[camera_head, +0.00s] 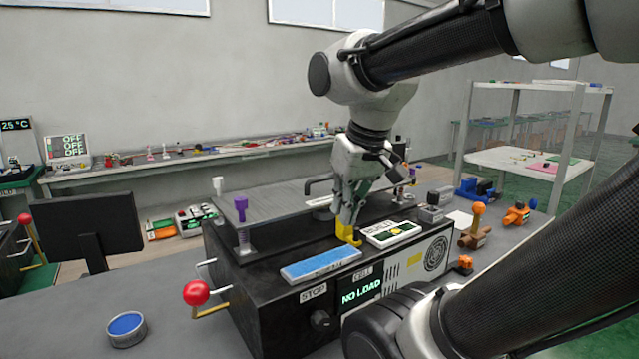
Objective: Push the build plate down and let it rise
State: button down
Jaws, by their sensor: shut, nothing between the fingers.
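The build plate (285,203) is a flat grey plate on top of a black machine (270,300). It stands on posts with springs, one visible at its front left corner under a purple knob (240,208), and a gap shows beneath it there. Whether the tips touch the plate is unclear. The display (362,293) on the machine's front reads "NO LOAD". My gripper hides part of the plate's right side.
A blue block (321,264) and a white panel (393,233) lie on the machine's front top. A red-ball lever (197,293) sticks out at the left. A round blue-topped tin (126,327) and a dark monitor (82,228) stand left. An orange-ball lever (479,210) stands right.

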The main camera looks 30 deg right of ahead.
jog(key=w+d+r+m+g, duration=0.2)
jog(key=w+d+r+m, duration=0.15)
jog(key=w+r, duration=0.4)
jog(key=m+g+y, duration=0.1)
jog(key=m+g, duration=0.2)
jog(key=m, duration=0.3)
send_near(325, 177)
jog(key=shift+w+d, duration=0.2)
jog(key=shift+f, duration=0.1)
jog(key=shift+n, duration=0.25)
jog(key=shift+s+a+f, duration=0.1)
jog(key=shift+a+f, duration=0.05)
jog(key=shift+f, duration=1.6)
jog(key=shift+s+a+f, duration=0.1)
jog(key=shift+a+f, duration=0.05)
jog(key=shift+f, duration=1.55)
jog(key=shift+f, duration=0.1)
